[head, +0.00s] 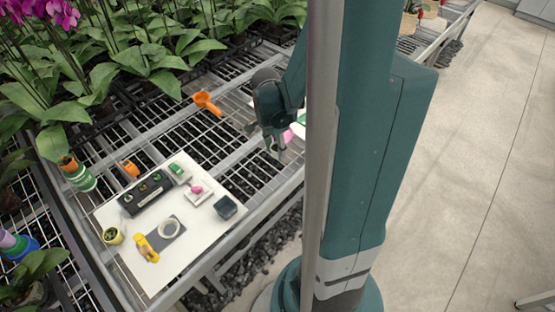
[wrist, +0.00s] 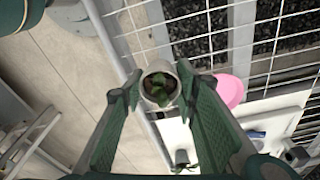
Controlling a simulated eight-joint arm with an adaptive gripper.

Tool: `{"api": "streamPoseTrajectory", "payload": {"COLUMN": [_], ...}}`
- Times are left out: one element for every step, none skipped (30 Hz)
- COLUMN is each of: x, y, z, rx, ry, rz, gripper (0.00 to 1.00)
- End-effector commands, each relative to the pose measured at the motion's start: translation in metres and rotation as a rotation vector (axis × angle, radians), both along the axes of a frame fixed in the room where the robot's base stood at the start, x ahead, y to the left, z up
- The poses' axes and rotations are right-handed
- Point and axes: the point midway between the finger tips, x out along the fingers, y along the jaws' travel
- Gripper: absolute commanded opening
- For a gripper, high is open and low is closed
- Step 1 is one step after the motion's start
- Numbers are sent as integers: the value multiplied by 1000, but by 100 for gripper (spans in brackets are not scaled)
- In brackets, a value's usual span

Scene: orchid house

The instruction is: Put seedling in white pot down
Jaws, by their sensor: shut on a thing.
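My gripper (head: 275,148) hangs over the wire bench, to the right of the white mat (head: 175,265). In the wrist view my gripper (wrist: 160,88) is shut with a finger on each side of a small whitish round pot (wrist: 161,104). Green seedling leaves (wrist: 158,86) show inside its rim. The pot is seen from above; its base is hidden, and I cannot tell its height over the bench. In the head view I cannot make out the pot clearly between the fingers.
An orange scoop (head: 207,103) lies behind. A pink round thing (wrist: 230,91) lies near my gripper. Orchids (head: 165,50) stand behind.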

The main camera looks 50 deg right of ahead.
Motion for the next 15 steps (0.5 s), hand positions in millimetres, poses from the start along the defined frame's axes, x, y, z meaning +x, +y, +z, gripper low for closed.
{"api": "streamPoseTrajectory", "payload": {"x": [0, 0, 0, 0, 0, 0, 0, 0, 0, 0, 0, 0, 0, 0, 0], "y": [0, 0, 0, 0, 0, 0, 0, 0, 0, 0, 0, 0, 0, 0, 0], "z": [-7, -9, -12, -14, -15, -16, -16, -17, -17, -17, -17, -17, -16, -16, -16], "rx": [0, 0, 0, 0, 0, 0, 0, 0, 0, 0, 0, 0, 0, 0, 0], "ry": [0, 0, 0, 0, 0, 0, 0, 0, 0, 0, 0, 0, 0, 0, 0], "rz": [0, 0, 0, 0, 0, 0, 0, 0, 0, 0, 0, 0, 0, 0, 0], "gripper": [18, 18, 18, 18, 18, 18, 18, 18, 18, 18, 18, 18, 18, 18, 18]}}
